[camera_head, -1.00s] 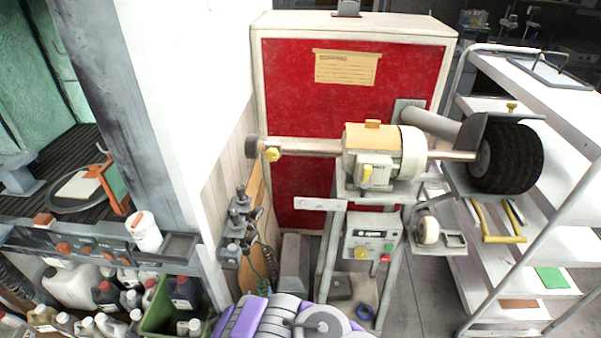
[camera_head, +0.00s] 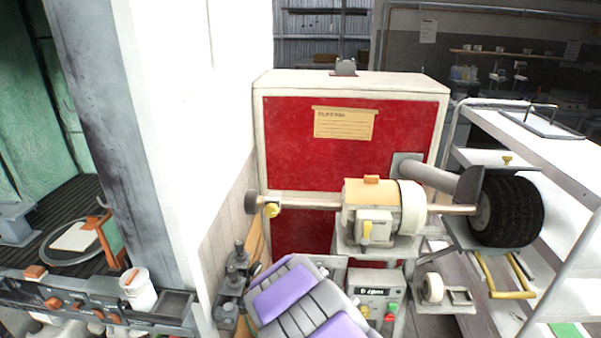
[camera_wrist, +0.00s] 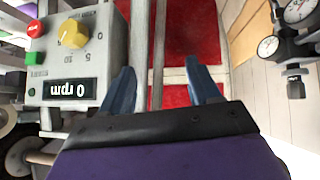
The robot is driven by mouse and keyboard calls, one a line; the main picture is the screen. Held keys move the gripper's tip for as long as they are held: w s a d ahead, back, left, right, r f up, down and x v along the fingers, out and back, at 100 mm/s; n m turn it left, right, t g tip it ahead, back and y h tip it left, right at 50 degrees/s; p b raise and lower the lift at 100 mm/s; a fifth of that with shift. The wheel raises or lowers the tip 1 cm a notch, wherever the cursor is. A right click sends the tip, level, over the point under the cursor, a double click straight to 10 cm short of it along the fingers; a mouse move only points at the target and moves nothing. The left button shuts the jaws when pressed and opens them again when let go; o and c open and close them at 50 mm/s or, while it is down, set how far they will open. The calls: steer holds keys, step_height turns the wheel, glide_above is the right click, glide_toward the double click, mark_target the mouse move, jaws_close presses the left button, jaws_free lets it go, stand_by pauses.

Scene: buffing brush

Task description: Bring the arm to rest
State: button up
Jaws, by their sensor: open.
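My gripper (camera_wrist: 157,88) shows in the wrist view with its two blue-grey fingers spread apart and nothing between them. The wrist view is upside down, and a control box (camera_wrist: 75,55) with a yellow knob and a display reading 0 rpm is to the left of the fingers. In the head view my purple and grey arm rises from the bottom centre, in front of the lower part of the buffing machine (camera_head: 380,217). My gripper itself is not visible in the head view. The control box (camera_head: 376,291) shows just right of my arm there.
A red-panelled cabinet (camera_head: 290,150) stands behind the machine. A black brush wheel (camera_head: 508,212) is at the right, next to a white shelf rack (camera_head: 563,125). Gauges and valves (camera_head: 236,275) are on the wall left of my arm.

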steer(key=s+d+r+g, duration=0.3)
steer(key=s+r, duration=0.4)
steer(key=s, duration=0.7)
steer(key=s+d+r+g+y, duration=0.1)
steer(key=s+r+g, duration=0.3)
steer(key=s, duration=1.1)
steer(key=s+d+r+g+y, duration=0.1)
steer(key=s+d+r+g, duration=0.2)
steer(key=s+r, duration=0.7)
steer(key=s+d, duration=0.1)
steer(key=s, duration=0.4)
steer(key=shift+d+r+n+g, duration=0.3)
steer(key=shift+n, duration=0.1)
